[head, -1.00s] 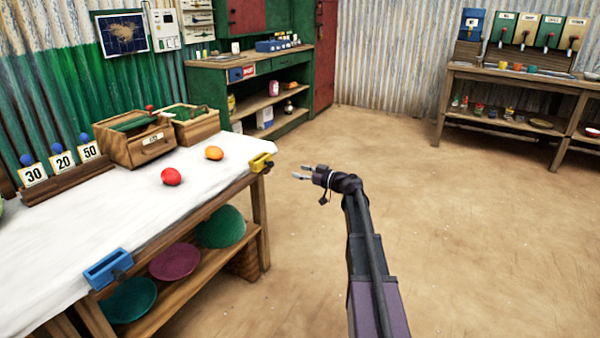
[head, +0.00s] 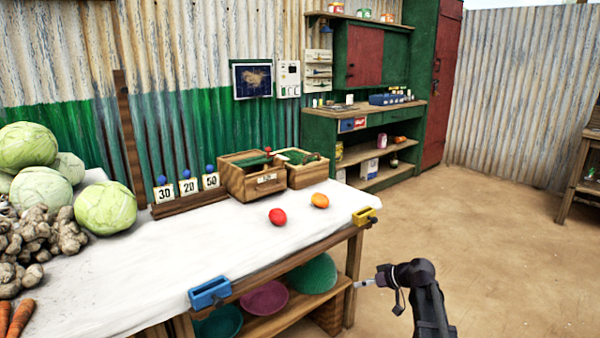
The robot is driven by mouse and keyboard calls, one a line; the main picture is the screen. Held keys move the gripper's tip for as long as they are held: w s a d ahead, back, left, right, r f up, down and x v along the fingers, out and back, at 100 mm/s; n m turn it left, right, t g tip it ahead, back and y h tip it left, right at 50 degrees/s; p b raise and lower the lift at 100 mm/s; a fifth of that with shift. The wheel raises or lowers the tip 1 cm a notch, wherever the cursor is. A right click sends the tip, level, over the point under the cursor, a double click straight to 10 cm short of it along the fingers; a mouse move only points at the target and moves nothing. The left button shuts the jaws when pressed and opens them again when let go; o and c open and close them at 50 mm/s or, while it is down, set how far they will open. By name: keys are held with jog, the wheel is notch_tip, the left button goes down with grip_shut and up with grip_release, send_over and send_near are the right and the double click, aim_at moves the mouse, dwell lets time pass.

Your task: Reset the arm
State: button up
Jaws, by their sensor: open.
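My gripper (head: 368,283) is at the lower right of the head view, in front of the stall table's right end. Its jaws are open and point left, with nothing seen between them. My arm comes up from the bottom edge and bends at the wrist. The white-covered table (head: 190,262) is to its left. A red fruit (head: 278,216) and an orange fruit (head: 320,200) lie on the cloth near the right end, apart from my gripper.
A yellow clip (head: 364,216) and a blue clip (head: 210,292) sit on the table's front edge. Wooden boxes (head: 252,182), number cards (head: 188,187) and cabbages (head: 105,208) stand on the table. A green cabinet (head: 322,136) is behind. Open floor (head: 490,240) lies to the right.

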jog(key=s+a+f+m+g+h+p, duration=0.1)
jog(key=s+f+m+g+h, duration=0.3)
jog(key=s, duration=0.7)
jog(key=s+a+f+m+g+h+p, duration=0.15)
jog(key=s+h, duration=0.35)
jog(key=s, duration=0.6)
notch_tip(320, 180, up, 37)
jog(key=p, duration=3.6)
jog(key=shift+w+m+p, duration=0.15)
jog(key=shift+m+p, duration=0.25)
jog(key=shift+m, duration=0.05)
